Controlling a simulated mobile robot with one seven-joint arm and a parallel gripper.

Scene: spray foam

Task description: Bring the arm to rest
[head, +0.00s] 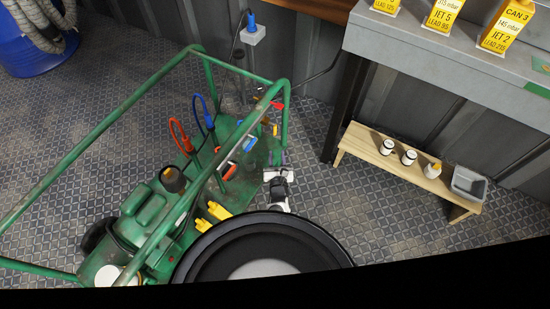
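My arm reaches out past a large round black part of my own body at the bottom centre of the head view. What looks like my gripper (278,176), white and black, points away from the camera beside the right end of a green machine cart (250,152). It is small and partly hidden by my own parts. I cannot tell whether its fingers are open or shut, or whether it touches the cart. I see nothing clearly held in it.
The cart's green tube frame (100,124) stands close on the left. A wooden bench (370,146) with several small bottles and a grey tray (469,184) is at right. A grey table (430,60) bears yellow cards. A blue barrel (35,50) is far left. Patterned floor (330,200) is clear between cart and bench.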

